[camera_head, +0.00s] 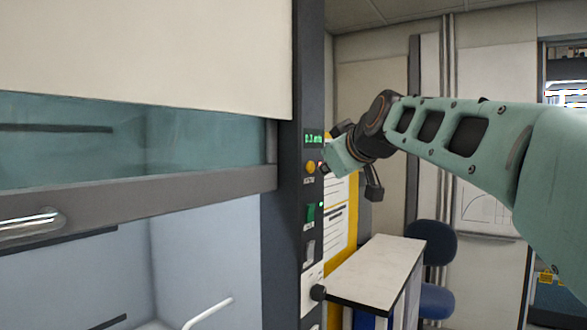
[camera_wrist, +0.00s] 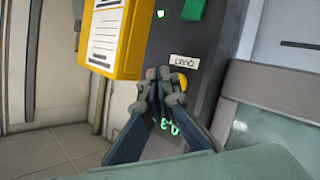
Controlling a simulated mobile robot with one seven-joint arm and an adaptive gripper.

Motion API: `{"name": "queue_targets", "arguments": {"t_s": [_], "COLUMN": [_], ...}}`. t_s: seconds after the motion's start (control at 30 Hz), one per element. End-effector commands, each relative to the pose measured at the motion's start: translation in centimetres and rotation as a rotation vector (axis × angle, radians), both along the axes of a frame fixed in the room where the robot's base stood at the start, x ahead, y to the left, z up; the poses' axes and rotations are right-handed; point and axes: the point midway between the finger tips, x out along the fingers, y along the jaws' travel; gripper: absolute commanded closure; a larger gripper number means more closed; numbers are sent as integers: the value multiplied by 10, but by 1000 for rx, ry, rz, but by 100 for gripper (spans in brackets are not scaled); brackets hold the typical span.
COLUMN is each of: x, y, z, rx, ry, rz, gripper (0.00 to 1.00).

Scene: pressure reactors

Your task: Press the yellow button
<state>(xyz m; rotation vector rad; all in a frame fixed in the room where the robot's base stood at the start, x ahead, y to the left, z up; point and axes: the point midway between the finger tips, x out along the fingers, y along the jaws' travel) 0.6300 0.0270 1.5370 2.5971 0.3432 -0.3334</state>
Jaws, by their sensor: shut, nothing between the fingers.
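The yellow button (camera_head: 310,167) is on the dark control panel (camera_head: 309,228) of the cabinet, below a green digital display (camera_head: 314,139). In the wrist view the yellow button (camera_wrist: 182,81) shows beside the tip of the right finger, partly covered by it. My gripper (camera_wrist: 162,87) is shut and empty, its fingertips close to the panel next to the button. I cannot tell whether they touch it. In the head view the fingers are mostly hidden beside the panel's right edge.
A yellow document holder (camera_wrist: 117,37) hangs beside the panel. A white-topped table (camera_head: 378,268) and a blue chair (camera_head: 437,243) stand behind. The cabinet's sash (camera_head: 140,192) is at left.

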Motion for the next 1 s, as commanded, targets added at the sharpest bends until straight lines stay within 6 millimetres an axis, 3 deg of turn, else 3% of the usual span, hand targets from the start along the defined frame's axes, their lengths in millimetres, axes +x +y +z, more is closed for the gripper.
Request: {"name": "queue_targets", "arguments": {"t_s": [1.0], "x": [7], "y": [9], "z": [0], "rx": [0], "ry": [0], "rz": [0], "gripper": [100]}}
